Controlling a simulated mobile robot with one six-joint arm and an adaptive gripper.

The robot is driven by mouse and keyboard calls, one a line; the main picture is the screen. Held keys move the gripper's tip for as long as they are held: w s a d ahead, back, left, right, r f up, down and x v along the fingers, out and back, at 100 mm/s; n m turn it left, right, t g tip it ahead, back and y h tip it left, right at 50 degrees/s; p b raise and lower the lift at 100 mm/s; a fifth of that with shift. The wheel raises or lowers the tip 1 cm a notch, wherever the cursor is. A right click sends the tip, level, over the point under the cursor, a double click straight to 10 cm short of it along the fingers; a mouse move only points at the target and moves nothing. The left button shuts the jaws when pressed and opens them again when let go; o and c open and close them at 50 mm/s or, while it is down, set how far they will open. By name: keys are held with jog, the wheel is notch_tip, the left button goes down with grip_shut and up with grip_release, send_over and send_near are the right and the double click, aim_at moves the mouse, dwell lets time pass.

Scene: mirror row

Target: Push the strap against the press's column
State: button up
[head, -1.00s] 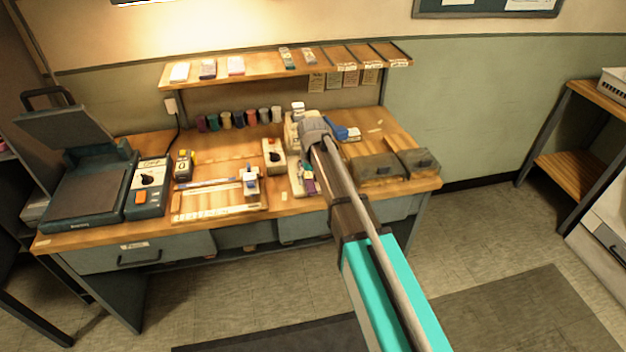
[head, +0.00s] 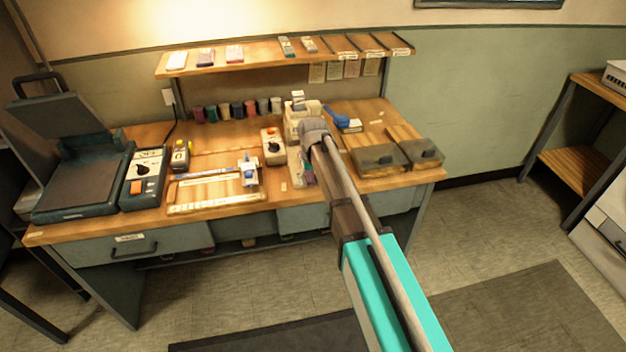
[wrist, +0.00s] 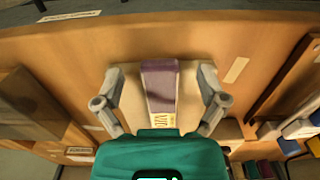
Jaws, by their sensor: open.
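The strap (wrist: 160,82) is a flat purple piece with a cream printed label at its lower end in the wrist view. It lies on the press's pale base plate (wrist: 133,78). In the head view only a sliver of the strap (head: 310,178) shows beside my arm. The beige press (head: 296,122) stands behind my gripper; its column is mostly hidden. My gripper (wrist: 159,112) is open and empty, one finger on each side of the strap with gaps to both. In the head view my gripper's fingers are hidden behind my own wrist.
A control box with an orange button (head: 272,147) stands left of the press. Two grey-fronted bins (head: 380,157) are to its right, and a blue-handled tool (head: 336,117) lies behind them. A heat press (head: 75,185) fills the desk's left end.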

jog(key=c, duration=1.3)
jog(key=shift+o, duration=0.2)
jog(key=shift+w, duration=0.1)
jog(key=shift+w, duration=0.1)
